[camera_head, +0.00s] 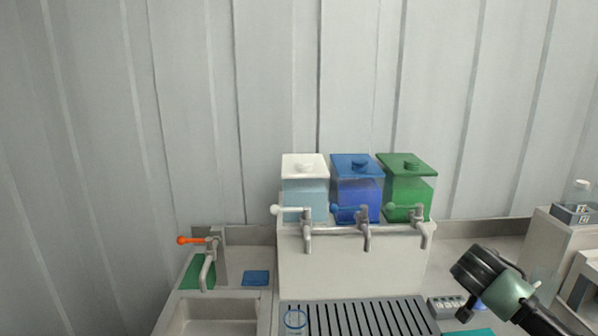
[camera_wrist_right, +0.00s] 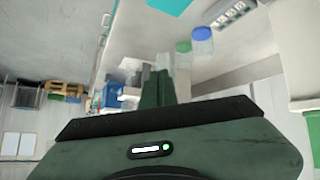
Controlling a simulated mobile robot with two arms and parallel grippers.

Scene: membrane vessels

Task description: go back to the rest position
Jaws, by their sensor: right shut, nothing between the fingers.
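My right gripper (camera_wrist_right: 165,68) shows in the right wrist view with its green fingers together and nothing between them. In the head view my right arm comes in from the lower right, and its dark wrist (camera_head: 478,272) is above the counter, right of the drain grate. My left gripper is not in the head view. Three vessels stand in a row on a grey stand (camera_head: 350,267): one with a white lid (camera_head: 305,185), a blue one (camera_head: 357,187) and a green one (camera_head: 406,187). Each has a tap in front, and my arm is apart from them.
A sink (camera_head: 220,318) with an orange-handled faucet (camera_head: 203,262) is at the left. A slotted drain grate (camera_head: 360,318) lies before the stand. A grey box (camera_head: 445,306) is near my wrist. Jars with blue (camera_wrist_right: 202,36) and green (camera_wrist_right: 183,47) lids show in the wrist view.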

